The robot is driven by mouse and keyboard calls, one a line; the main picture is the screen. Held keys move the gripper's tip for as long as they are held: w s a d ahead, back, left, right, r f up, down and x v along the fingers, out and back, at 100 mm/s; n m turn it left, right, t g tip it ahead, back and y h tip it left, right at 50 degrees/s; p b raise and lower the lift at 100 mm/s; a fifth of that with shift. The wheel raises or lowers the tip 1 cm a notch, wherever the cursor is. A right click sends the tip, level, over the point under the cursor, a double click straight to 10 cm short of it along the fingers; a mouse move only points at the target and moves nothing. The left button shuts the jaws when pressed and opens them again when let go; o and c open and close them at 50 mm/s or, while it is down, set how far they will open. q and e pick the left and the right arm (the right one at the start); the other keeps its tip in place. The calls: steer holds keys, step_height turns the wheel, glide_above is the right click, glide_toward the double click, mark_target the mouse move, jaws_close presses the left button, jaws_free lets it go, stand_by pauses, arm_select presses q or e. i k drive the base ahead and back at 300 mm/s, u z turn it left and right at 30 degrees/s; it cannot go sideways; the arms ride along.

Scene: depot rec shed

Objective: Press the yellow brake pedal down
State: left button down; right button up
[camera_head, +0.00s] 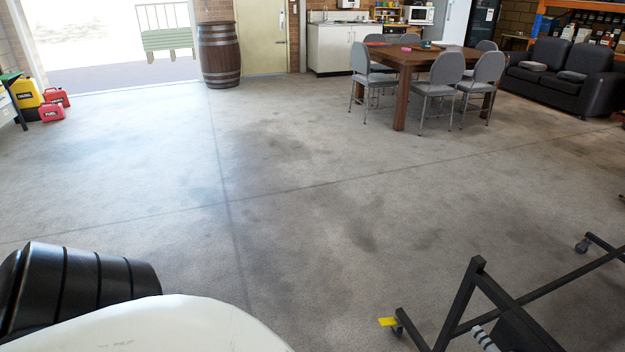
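The yellow brake pedal (387,321) is a small flat tab at the lower right of the head view. It sticks out to the left beside a caster at the foot of a black metal frame on wheels (459,304). The pedal looks roughly level and stands a little above the concrete floor. Nothing touches it that I can see. The frame runs out of view at the bottom and right edges. Neither of my grippers shows in this view.
A large black ribbed object (75,288) and a white rounded surface fill the lower left. The concrete floor (250,200) is clear in the middle. Farther back are a wooden table (400,97) with grey chairs, a dark sofa (560,75), a barrel (219,55) and red fuel cans (52,112).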

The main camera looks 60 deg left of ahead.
mark_target(389, 320)
steer(key=u, duration=3.9)
steer(key=i, duration=0.1)
steer(key=z, duration=2.7)
steer(key=i, duration=0.55)
steer(key=u, duration=0.8)
steer(key=i, duration=1.5)
steer(key=z, duration=2.9)
